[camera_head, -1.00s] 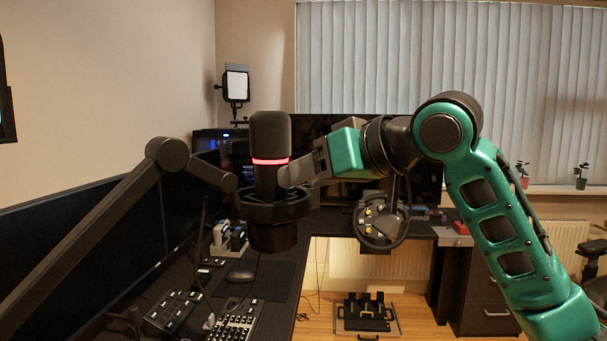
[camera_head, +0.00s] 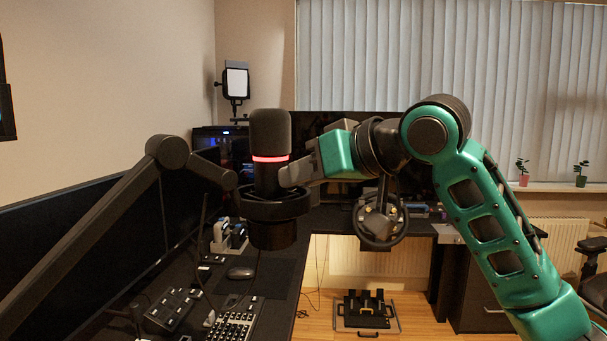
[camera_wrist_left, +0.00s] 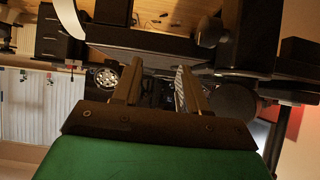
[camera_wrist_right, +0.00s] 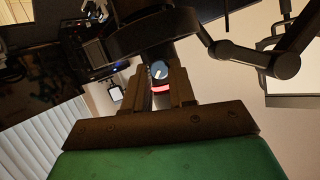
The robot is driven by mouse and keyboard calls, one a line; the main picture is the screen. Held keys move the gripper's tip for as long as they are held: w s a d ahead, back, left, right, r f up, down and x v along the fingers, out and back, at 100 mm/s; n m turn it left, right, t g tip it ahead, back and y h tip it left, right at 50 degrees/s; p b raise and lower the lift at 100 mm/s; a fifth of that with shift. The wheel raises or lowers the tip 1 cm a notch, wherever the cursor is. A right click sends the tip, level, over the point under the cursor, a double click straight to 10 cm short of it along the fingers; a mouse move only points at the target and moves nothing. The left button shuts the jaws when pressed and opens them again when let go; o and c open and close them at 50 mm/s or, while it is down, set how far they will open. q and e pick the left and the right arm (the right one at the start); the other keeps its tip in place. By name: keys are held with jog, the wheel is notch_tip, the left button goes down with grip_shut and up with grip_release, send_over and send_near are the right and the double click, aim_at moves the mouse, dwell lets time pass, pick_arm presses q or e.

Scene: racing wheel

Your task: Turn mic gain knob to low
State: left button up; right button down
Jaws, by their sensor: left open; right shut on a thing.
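The dark microphone (camera_head: 269,136) with a glowing red ring stands upright in a round holder on a boom arm. My right gripper (camera_head: 287,177) reaches it from the right, just below the red ring. In the right wrist view, the mic gain knob (camera_wrist_right: 159,70), a small round blue-grey face with a white mark, sits between the fingertips of my right gripper (camera_wrist_right: 157,78), which is shut on it. In the head view the knob is hidden by the fingers. My left gripper (camera_wrist_left: 157,72) is open and empty in the left wrist view; it is outside the head view.
The boom arm (camera_head: 90,245) crosses the left side in front of a dark monitor (camera_head: 60,250). A keyboard (camera_head: 235,324) and mouse (camera_head: 241,273) lie on the desk below. A steering wheel (camera_head: 381,226) stands behind my right arm, with pedals (camera_head: 365,310) on the floor.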

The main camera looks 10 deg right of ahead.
dwell(0.3)
jog(key=n+t+h, duration=0.1)
jog(key=n, duration=0.1)
jog(key=n+t+h, duration=0.1)
jog(key=n, duration=0.1)
jog(key=n+t, duration=0.1)
jog(key=shift+s+a+n+h, duration=0.25)
jog(key=shift+a+n+h, duration=0.05)
jog(key=shift+n+h, duration=0.1)
dwell(0.6)
jog(key=c, duration=0.9)
grip_release()
jog(key=shift+f, duration=0.1)
